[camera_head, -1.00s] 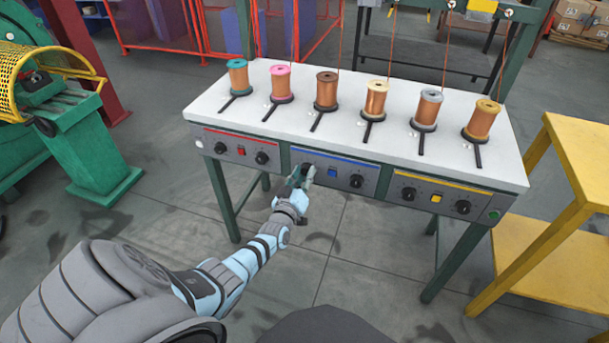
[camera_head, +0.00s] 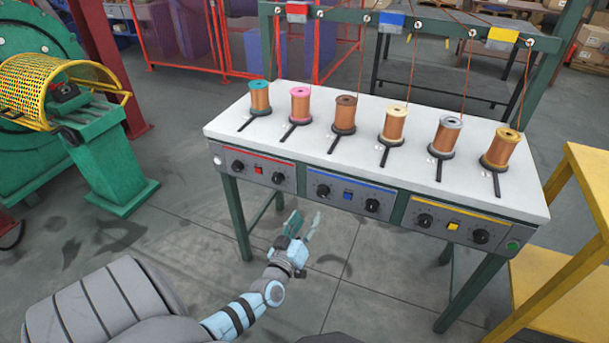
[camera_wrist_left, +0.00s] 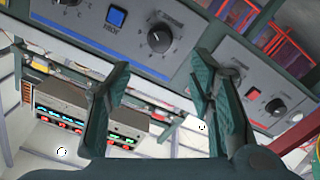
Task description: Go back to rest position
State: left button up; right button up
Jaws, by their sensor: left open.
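My left gripper (camera_head: 303,226) is open and empty in the head view, below and in front of the blue-marked control panel (camera_head: 333,192). Its two green fingers also show spread apart in the left wrist view (camera_wrist_left: 160,85), with the panel's blue button (camera_wrist_left: 116,17) and black knob (camera_wrist_left: 160,38) beyond them. The fingers look apart from the panel. My right gripper is not in view.
A white-topped table (camera_head: 310,155) carries several copper wire spools in a row. A red-marked panel (camera_head: 257,169) and a yellow-marked panel (camera_head: 452,223) flank the blue one. A yellow stand (camera_head: 575,240) is at right, a green machine (camera_head: 110,155) at left. Floor before the table is clear.

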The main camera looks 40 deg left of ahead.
pick_arm(q)
jog(key=shift+v, duration=0.9)
jog(key=s+d+f+m+g+h+p, duration=0.25)
jog(key=s+f, duration=0.25)
jog(key=f, duration=0.4)
jog(key=s+d+f+m+g+h+p, duration=0.15)
jog(key=s+f+m+g, duration=0.25)
jog(key=f, duration=0.4)
jog(key=s+d+f+m+g+p, duration=0.1)
jog(key=s+d+f+g+p, duration=0.1)
jog(key=s, duration=0.8)
jog(key=s+d+f+m+g+p, duration=0.1)
jog(key=s+d+f+g+p, duration=0.1)
jog(key=s, duration=0.8)
jog(key=s+d+f+m+g+h+p, duration=0.1)
jog(key=s+d+f+g+p, duration=0.1)
jog(key=s+g, duration=0.3)
jog(key=s+d+p, duration=0.1)
jog(key=s, duration=0.3)
jog(key=shift+s+d+f+p, duration=0.3)
jog(key=shift+s+f+p, duration=0.1)
